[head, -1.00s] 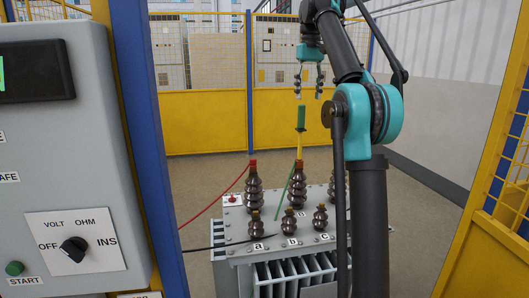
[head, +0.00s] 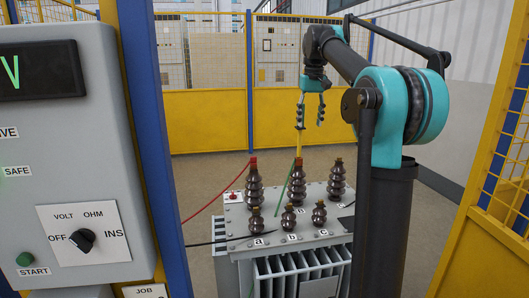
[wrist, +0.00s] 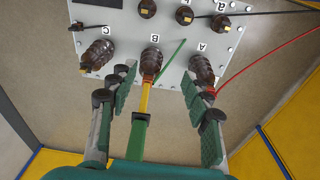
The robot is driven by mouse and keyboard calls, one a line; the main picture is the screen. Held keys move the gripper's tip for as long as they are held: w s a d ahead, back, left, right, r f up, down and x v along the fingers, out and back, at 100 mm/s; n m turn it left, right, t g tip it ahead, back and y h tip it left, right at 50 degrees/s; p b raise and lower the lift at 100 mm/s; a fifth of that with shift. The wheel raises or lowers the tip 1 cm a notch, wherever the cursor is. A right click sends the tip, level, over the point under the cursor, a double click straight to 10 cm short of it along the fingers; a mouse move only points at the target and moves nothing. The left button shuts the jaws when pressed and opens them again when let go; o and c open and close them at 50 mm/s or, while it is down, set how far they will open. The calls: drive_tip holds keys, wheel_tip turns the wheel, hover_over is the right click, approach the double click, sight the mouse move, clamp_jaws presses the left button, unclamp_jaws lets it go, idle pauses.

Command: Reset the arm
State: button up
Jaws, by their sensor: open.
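My gripper (head: 311,121) is open in the head view, above the transformer (head: 237,215). In the wrist view, its two fingers (wrist: 158,76) are spread apart. A probe with a green handle (wrist: 138,140) and a yellow shaft (head: 299,143) stands upright on the middle tall bushing, labelled B (wrist: 151,62). In the wrist view the handle lies between the fingers, with gaps on both sides. The handle's upper end is hidden by my gripper's body. A thin green lead (wrist: 171,60) runs from the probe's foot.
A red lead (head: 214,196) joins bushing A (head: 253,185); bushing C (head: 337,178) stands at the right. A grey control panel (head: 70,150) with a knob (head: 82,240) fills the left. Yellow fencing (head: 208,122) encloses the cell. Open floor lies behind the transformer.

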drive_tip(key=s+d+f+m+t, duration=0.1)
drive_tip(key=s+f, duration=0.4)
drive_tip(key=f, duration=0.5)
drive_tip(key=s+d+f+t, duration=0.1)
drive_tip(key=s+f, duration=0.4)
drive_tip(key=f, duration=0.5)
drive_tip(key=s+d+f+t, duration=0.1)
drive_tip(key=s+f, duration=2)
drive_tip(key=s, duration=0.1)
drive_tip(key=shift+m, duration=0.4)
